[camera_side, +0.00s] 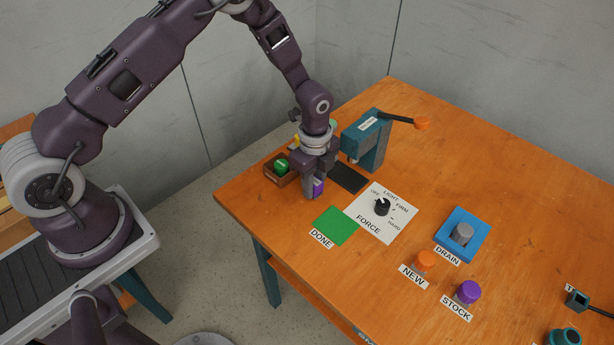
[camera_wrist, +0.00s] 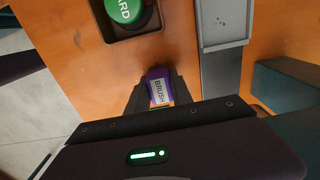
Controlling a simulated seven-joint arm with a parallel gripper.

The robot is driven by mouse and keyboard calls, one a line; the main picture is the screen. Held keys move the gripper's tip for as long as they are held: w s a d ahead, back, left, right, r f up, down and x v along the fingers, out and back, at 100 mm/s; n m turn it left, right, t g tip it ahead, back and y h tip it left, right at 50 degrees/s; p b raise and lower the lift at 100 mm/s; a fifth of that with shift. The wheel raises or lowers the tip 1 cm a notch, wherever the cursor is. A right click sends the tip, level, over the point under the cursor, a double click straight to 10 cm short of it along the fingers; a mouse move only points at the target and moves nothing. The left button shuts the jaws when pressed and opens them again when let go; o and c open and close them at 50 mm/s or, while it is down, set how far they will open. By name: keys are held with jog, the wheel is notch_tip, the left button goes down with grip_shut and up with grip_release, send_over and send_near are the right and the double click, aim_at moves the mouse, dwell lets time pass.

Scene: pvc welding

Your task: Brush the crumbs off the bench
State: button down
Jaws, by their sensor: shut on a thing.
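The brush (camera_side: 318,187) shows as a small purple block between my fingers in the side view. In the wrist view its purple end carries a BRUSH label (camera_wrist: 159,90), with a little green and orange below it. My gripper (camera_side: 315,190) points down and is shut on the brush, near the bench's left corner. I cannot tell whether the brush touches the bench (camera_side: 275,215). A few dark specks, possibly crumbs, show on the grey plate (camera_wrist: 224,42) in the wrist view. The brush's lower end is hidden.
A brown tray (camera_side: 272,179) with a green lettered thing is left of my gripper. A teal press (camera_side: 372,150) with an orange-knobbed lever stands close right. The FORCE dial (camera_side: 381,207), green DONE pad (camera_side: 337,226), and DRAIN (camera_side: 462,234), NEW and STOCK items lie nearer the front.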

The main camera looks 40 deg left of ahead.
aim_at(328, 204)
jog(key=shift+d, duration=2.3)
jog(key=shift+a, duration=3.95)
notch_tip(328, 204, up, 8)
jog(key=shift+d+r, duration=0.1)
